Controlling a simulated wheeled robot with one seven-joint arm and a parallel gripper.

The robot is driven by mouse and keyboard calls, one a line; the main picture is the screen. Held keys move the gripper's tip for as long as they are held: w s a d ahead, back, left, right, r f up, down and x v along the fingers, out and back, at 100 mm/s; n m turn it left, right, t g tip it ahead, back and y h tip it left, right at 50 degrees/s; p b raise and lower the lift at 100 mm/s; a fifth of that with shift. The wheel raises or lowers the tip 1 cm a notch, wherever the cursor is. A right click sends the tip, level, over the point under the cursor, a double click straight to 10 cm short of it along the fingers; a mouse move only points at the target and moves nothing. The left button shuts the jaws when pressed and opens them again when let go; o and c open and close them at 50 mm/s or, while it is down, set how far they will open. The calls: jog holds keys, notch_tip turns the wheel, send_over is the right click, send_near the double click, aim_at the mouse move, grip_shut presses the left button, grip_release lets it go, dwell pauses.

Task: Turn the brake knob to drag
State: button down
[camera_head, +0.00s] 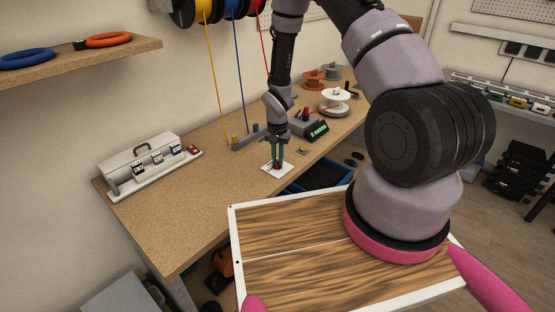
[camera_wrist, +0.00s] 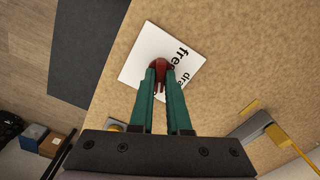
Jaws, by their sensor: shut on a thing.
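The brake knob (camera_wrist: 160,66) is small and dark red. It sits on a white label plate (camera_wrist: 147,50) on the workbench; the plate also shows in the head view (camera_head: 268,170). The plate carries the words "free" and "drag", partly covered by my fingers. My gripper (camera_wrist: 160,73) points down at the plate with its green fingers shut on the knob; it also shows in the head view (camera_head: 277,165). The knob's pointer direction is hard to tell.
A breaker box (camera_head: 140,160) is at left; the bench front is clear.

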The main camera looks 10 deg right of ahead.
jog(key=n, duration=1.2)
jog(key=shift+n, duration=0.4)
dwell(0.3)
jog(key=c, duration=0.9)
grip_release()
jog(key=shift+r, duration=0.1)
notch_tip(320, 180, up, 11)
jog(key=shift+f, duration=0.15)
